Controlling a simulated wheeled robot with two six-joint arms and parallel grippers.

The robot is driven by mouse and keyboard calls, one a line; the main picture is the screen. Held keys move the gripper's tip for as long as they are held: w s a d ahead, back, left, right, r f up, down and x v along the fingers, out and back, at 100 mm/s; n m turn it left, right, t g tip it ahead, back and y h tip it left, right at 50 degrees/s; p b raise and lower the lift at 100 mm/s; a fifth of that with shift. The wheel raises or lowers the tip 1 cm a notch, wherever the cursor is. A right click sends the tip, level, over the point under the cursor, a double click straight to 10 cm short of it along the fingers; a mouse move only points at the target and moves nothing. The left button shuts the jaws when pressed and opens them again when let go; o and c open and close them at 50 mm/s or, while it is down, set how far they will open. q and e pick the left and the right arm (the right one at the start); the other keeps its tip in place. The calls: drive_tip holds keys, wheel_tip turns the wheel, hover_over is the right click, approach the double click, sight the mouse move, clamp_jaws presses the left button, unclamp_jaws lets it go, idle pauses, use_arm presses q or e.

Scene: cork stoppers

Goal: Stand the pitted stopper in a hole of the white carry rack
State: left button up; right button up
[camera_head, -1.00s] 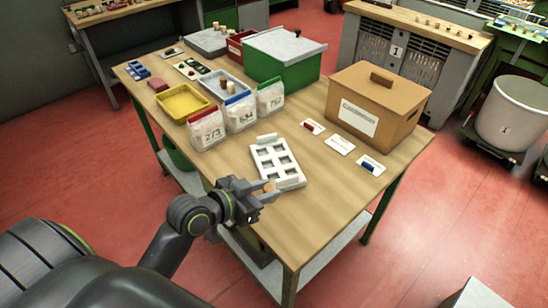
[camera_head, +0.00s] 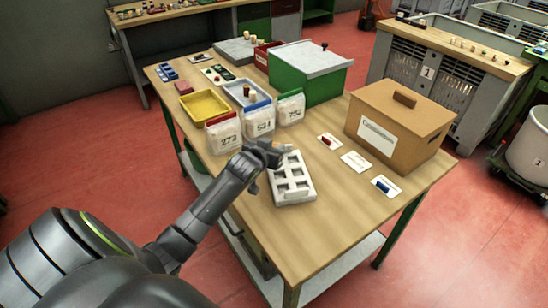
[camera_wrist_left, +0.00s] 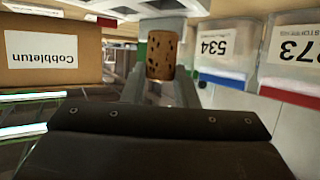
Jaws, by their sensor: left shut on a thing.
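The pitted stopper (camera_wrist_left: 161,55) is brown cork with dark pits. In the left wrist view it is clamped between the fingers of my left gripper (camera_wrist_left: 160,72). In the head view the left gripper (camera_head: 274,152) is over the far left end of the white carry rack (camera_head: 293,200), and I cannot make out the stopper there. The rack lies on the wooden table with several square holes showing; its far end is partly hidden by the gripper. I cannot tell the height of the stopper above the rack. My right gripper is not in view.
Bags 273 (camera_head: 223,136), 534 (camera_head: 260,122) and 752 (camera_head: 291,108) stand just behind the rack. A cardboard box (camera_head: 400,125) and small label cards (camera_head: 355,161) are to the right. The table around the rack's near and right sides is clear.

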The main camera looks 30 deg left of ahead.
use_arm(q)
wheel_tip(320, 180, down, 4)
drive_tip(key=shift+f, duration=0.1)
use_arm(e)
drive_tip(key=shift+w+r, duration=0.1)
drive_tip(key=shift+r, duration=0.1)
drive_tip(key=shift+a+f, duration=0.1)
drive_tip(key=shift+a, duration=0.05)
use_arm(q)
drive_tip(key=o, duration=0.9)
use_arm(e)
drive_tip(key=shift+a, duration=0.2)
use_arm(q)
drive_tip(key=v, duration=1.2)
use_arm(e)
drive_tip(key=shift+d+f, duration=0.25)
